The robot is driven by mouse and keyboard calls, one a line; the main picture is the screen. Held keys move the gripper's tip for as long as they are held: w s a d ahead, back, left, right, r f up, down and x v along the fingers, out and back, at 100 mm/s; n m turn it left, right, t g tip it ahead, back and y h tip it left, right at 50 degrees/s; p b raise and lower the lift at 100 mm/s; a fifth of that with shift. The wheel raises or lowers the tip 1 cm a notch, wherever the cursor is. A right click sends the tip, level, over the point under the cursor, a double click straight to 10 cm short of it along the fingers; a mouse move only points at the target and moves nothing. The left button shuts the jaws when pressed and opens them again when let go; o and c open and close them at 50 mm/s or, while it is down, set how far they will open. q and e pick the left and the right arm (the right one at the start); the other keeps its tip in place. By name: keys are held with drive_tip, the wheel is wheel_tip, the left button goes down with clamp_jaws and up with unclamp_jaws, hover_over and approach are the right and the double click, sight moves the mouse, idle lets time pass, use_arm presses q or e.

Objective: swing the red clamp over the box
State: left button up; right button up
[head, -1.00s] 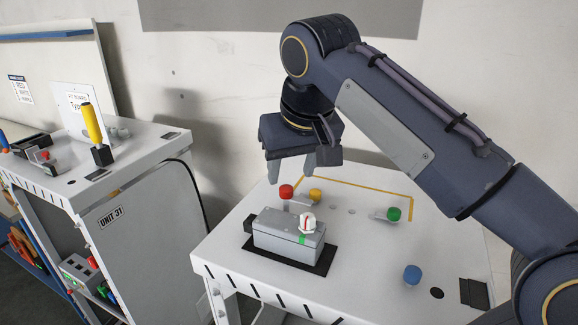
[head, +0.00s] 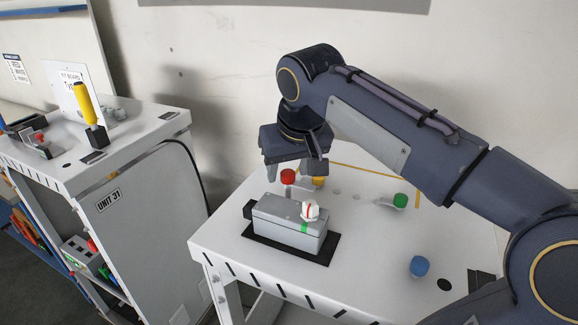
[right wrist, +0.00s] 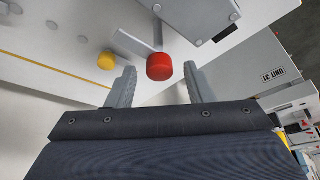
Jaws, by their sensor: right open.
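The red clamp knob (head: 288,176) stands on the white table behind the box. In the right wrist view the red knob (right wrist: 160,67) sits at the end of a flat grey arm (right wrist: 133,43), which points away from the box. The grey box (head: 288,222) lies on a black mat, with a white knob and a green mark at its right end. The box's edge also shows in the right wrist view (right wrist: 198,14). My right gripper (head: 292,172) is open, with its fingers above the red knob. In the right wrist view the knob shows between and beyond the fingertips (right wrist: 160,82). My left gripper is out of view.
A yellow knob (head: 319,181) stands close to the red one, with a green knob (head: 400,200) farther right. A blue knob (head: 420,266) is at the right front. A side unit with a yellow-handled lever (head: 86,104) stands at left.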

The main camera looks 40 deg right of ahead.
drive_tip(key=c, duration=1)
drive_tip(key=shift+m, duration=0.3)
drive_tip(key=m+h+p, duration=0.1)
drive_tip(key=m, duration=0.2)
drive_tip(key=shift+a+r+g, duration=0.1)
drive_tip(key=shift+g, duration=0.3)
drive_tip(key=m+p, duration=0.1)
drive_tip(key=m, duration=0.1)
drive_tip(key=m+g+h+p, duration=0.1)
drive_tip(key=m, duration=0.2)
drive_tip(key=shift+w+a+g+h, duration=0.1)
drive_tip(key=shift+w+g+h, duration=0.1)
drive_tip(key=shift+g+h, duration=0.1)
drive_tip(key=m, duration=0.2)
drive_tip(key=m+g+p, duration=0.1)
drive_tip(key=m, duration=0.2)
drive_tip(key=shift+w+g+h, duration=0.1)
drive_tip(key=shift+g+h, duration=0.2)
drive_tip(key=m+g, duration=0.1)
drive_tip(key=m, duration=0.3)
drive_tip(key=shift+w+g+p, duration=0.1)
drive_tip(key=shift+g+p, duration=0.2)
drive_tip(key=shift+p, duration=0.1)
drive_tip(key=shift+m, duration=0.3)
